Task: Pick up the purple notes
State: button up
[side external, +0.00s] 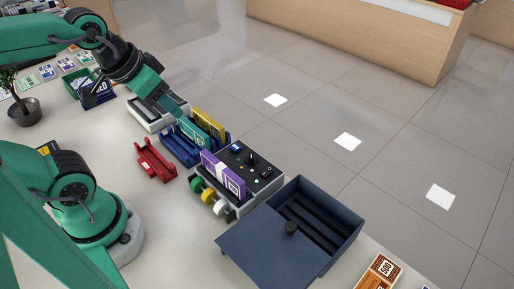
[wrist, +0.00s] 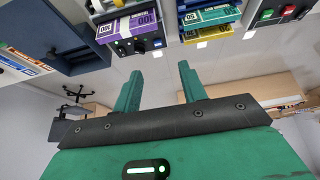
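The purple notes (side external: 222,174) stand on edge as a bundle against the grey counting machine (side external: 248,168) in the side view. In the wrist view the purple notes (wrist: 128,24) show at the top, left of centre. My gripper (side external: 172,106) is above the counter, to the left of the purple notes and apart from them, close to the teal notes in the side view. In the wrist view my gripper (wrist: 158,74) has its two green fingers spread, with nothing between them.
A blue holder (side external: 181,151) carries teal notes (side external: 191,134) and yellow notes (side external: 209,124), left of the machine. A red empty holder (side external: 155,161) lies nearer. A dark blue open box (side external: 262,245) stands at the right. Orange notes (side external: 379,272) lie beyond it.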

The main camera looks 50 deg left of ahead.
jog(key=n+g, duration=0.5)
jog(key=n, duration=1.1)
send_over(220, 165)
jog(key=f, duration=0.6)
jog(key=a+f, duration=0.1)
jog(key=f, duration=0.2)
jog(key=shift+s, duration=0.15)
jog(key=shift+w+d+f+n+g, duration=0.15)
jog(key=shift+d+f+n, duration=0.15)
jog(key=shift+f+n, duration=0.2)
jog(key=shift+w+d+f+n+g, duration=0.15)
jog(key=shift+d+f+n, duration=0.15)
jog(key=shift+n, duration=0.2)
jog(key=shift+f, duration=0.1)
jog(key=shift+s+a+f, duration=0.1)
jog(key=shift+f, duration=1.85)
jog(key=shift+s+a+f, duration=0.1)
jog(key=shift+f, duration=1.8)
jog(key=shift+c, duration=0.2)
grip_shut()
